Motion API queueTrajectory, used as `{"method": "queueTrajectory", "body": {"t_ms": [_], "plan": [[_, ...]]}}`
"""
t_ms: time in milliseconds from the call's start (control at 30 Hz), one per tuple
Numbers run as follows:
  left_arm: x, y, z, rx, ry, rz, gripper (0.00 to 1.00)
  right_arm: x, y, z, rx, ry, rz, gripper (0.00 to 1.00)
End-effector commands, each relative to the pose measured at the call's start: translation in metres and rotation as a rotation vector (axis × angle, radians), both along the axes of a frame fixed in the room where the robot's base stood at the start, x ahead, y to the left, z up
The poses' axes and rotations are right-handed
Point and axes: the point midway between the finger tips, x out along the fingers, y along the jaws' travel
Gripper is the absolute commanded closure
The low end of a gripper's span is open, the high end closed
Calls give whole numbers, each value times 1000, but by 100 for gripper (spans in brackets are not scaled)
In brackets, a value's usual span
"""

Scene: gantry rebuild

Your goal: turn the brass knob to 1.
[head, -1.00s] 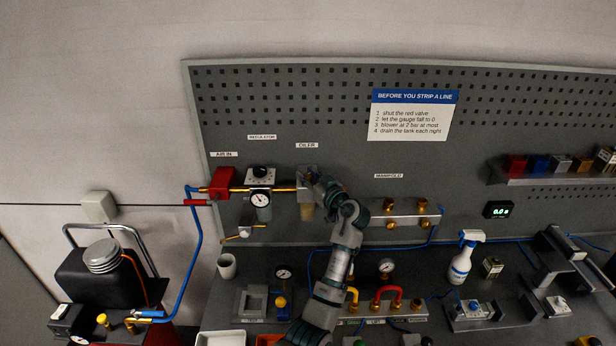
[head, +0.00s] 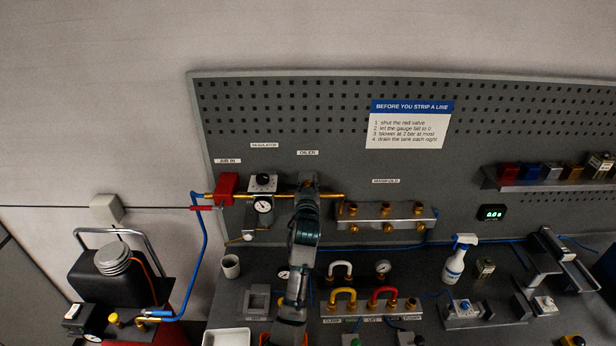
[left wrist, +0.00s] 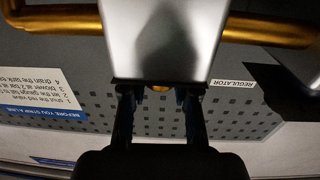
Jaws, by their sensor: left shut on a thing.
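The brass knob (left wrist: 160,88) shows as a small sliver at the edge of the grey oiler block (left wrist: 165,35) in the left wrist view. My left gripper (left wrist: 157,92) has its fingers on either side of it and is shut on it. In the head view my left gripper (head: 307,185) is at the oiler, below the OILER label (head: 307,153), and my arm hides the knob and most of the oiler. The knob's scale and setting cannot be read. My right gripper is not in view.
The regulator (head: 263,184) with its gauge and the red valve (head: 227,188) sit left of the oiler on the brass pipe. The manifold (head: 380,216) is to the right. Below, the bench holds coloured hoses, gauges and a spray bottle (head: 457,260).

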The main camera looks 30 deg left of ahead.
Motion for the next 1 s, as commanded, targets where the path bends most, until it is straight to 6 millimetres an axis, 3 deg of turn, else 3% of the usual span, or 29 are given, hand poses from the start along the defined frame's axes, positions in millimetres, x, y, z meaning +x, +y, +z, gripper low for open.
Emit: {"method": "queueTrajectory", "body": {"t_ms": [200, 667, 700, 800, 1000], "plan": [[0, 1, 3, 2, -6, -59, 100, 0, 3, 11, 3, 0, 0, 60], [1, 0, 1, 0, -3, -74, 100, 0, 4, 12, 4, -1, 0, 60], [1, 0, 1, -1, -3, -74, 66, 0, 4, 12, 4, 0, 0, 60], [1, 0, 0, -1, -2, -74, 44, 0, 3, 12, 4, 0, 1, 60], [-1, 0, 0, -2, -2, -73, 44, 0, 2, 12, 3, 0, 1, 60]]}}
